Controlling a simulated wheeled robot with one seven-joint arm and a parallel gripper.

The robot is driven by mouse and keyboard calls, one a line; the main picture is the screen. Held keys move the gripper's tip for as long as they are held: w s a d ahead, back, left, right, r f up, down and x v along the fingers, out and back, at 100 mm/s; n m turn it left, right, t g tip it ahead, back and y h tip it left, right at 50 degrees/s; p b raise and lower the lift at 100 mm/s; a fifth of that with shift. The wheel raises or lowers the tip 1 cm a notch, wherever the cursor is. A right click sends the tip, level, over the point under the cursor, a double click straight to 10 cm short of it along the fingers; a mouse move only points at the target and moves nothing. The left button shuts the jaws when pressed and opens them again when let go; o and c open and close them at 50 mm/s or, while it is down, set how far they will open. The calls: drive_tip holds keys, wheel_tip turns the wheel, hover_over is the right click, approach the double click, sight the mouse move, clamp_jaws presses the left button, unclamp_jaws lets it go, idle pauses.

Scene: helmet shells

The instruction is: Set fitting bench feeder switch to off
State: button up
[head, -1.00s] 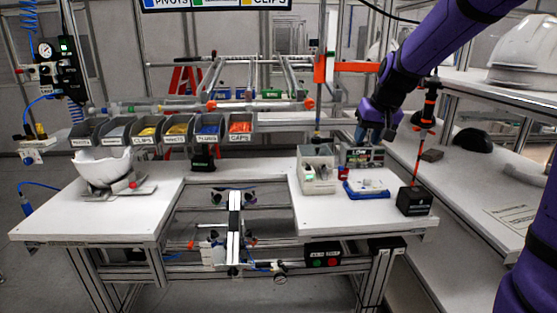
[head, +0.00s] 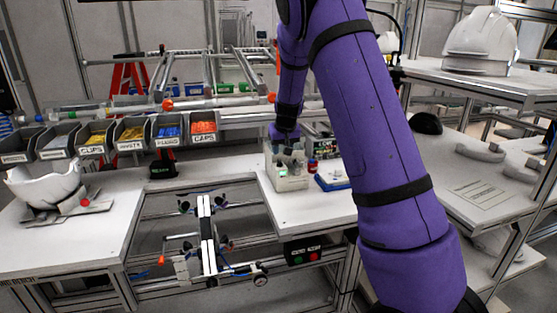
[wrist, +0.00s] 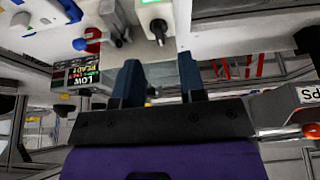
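A pale grey box (head: 290,183) with small controls stands at the right half of the fitting bench (head: 325,206). In the wrist view a dark switch knob (wrist: 158,27) on a white plate shows near the top, with a green light beside it. I cannot tell for sure that this is the feeder switch, nor read its setting. My gripper (wrist: 160,78) has its two dark fingers apart, with nothing seen between them. The knob lies beyond the fingertips, apart from them. In the head view my gripper (head: 285,138) hangs just above the box, partly hidden by my arm.
A small display (wrist: 80,76) reading LOW and READY stands beside the box. A red-capped item (head: 312,166) and a blue tray (head: 333,180) are close on its right. Several parts bins (head: 130,137) line the back left. A white helmet shell (head: 45,185) sits at left.

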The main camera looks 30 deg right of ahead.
sight(280, 161)
drive_tip(key=x, duration=0.6)
drive_tip(key=shift+d, duration=0.1)
clamp_jaws()
